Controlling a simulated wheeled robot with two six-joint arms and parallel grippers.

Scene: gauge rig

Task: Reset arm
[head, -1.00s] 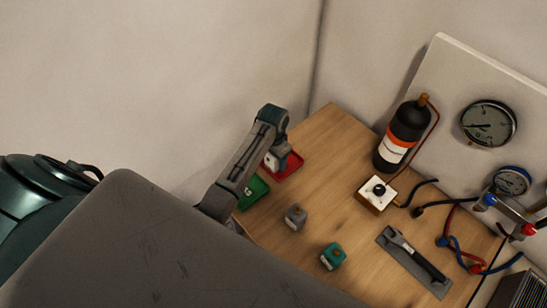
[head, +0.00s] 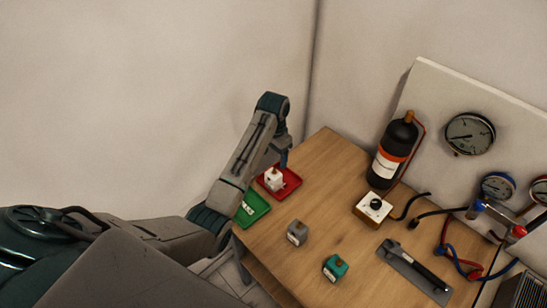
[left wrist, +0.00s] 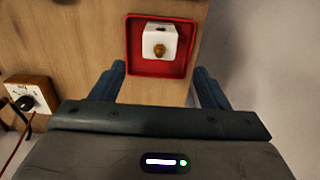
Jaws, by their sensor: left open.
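My left gripper (head: 284,158) hangs at the far left end of the table, just above the red tray (head: 291,184). In the left wrist view its blue fingers (left wrist: 160,85) are spread wide with nothing between them. A white block (head: 273,179) with a brass fitting sits in the red tray, and it also shows in the left wrist view (left wrist: 160,42), beyond the fingertips and apart from them. My right gripper is not in view.
A green tray (head: 253,208) lies beside the red one. A grey block (head: 297,232) and a teal block (head: 335,268) stand on the wooden table (head: 335,205). A black bottle (head: 392,155), a switch box (head: 373,208), a torque wrench-like tool (head: 418,266) and a gauge panel (head: 440,90) are to the right.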

